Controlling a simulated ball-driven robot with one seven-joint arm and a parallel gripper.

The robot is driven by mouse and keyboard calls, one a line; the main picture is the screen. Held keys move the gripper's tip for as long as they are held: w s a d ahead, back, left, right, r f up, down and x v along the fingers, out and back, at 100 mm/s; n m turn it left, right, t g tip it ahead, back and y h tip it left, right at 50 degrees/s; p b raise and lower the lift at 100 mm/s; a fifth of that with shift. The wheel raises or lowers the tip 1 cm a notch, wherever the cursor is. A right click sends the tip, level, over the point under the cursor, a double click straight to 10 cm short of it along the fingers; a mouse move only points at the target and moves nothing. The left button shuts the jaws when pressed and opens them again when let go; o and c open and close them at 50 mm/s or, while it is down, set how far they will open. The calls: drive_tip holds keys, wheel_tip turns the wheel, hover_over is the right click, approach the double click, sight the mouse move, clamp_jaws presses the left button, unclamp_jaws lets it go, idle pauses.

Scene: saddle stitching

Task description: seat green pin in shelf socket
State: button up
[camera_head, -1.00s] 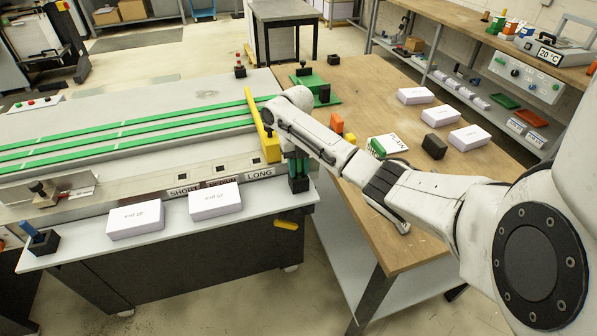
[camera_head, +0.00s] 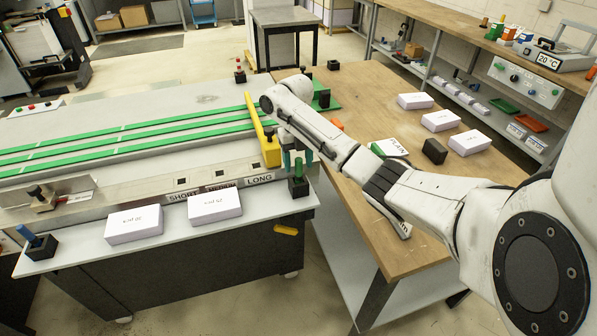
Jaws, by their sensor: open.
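The green pin (camera_head: 298,170) stands upright in the black shelf socket (camera_head: 298,188) at the right end of the white front shelf (camera_head: 255,222). Its lower end is hidden inside the block. My gripper (camera_head: 297,161) is open, pointing down at the pin's top. Its teal fingers show to the left and right of the pin's upper end, and the pin's lower part stands clear below them. I cannot tell whether a finger touches the pin.
A yellow bar (camera_head: 262,132) stands just left of my gripper. The wooden bench (camera_head: 365,88) lies to the right, with more boxes.

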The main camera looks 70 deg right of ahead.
wheel_tip(320, 180, up, 8)
drive_tip(key=p, duration=0.2)
drive_tip(key=w+a+f+m+t+y, duration=0.1)
drive_tip(key=w+a+f+m, duration=0.15)
drive_tip(key=w+a, duration=0.4)
drive_tip(key=w+a+f+m+t, duration=0.1)
drive_tip(key=w+a+f, duration=0.2)
drive_tip(key=a, duration=0.6)
drive_tip(key=a+f+m+t+y, duration=0.1)
drive_tip(key=a+f+m, duration=0.15)
drive_tip(key=a, duration=0.45)
drive_tip(key=a+f+m, duration=0.2)
drive_tip(key=a+m, duration=0.2)
drive_tip(key=a, duration=0.3)
drive_tip(key=s+a+f+m, duration=0.6)
drive_tip(key=s+a+m, duration=0.35)
drive_tip(key=s, duration=0.35)
drive_tip(key=s+d+m+g+h, duration=0.1)
drive_tip(key=s+d+m+h, duration=0.2)
drive_tip(key=s+m, duration=0.4)
drive_tip(key=s, duration=0.7)
drive_tip(key=shift+d+f, duration=0.3)
drive_tip(key=shift+d, duration=0.05)
drive_tip(key=shift+m, duration=0.25)
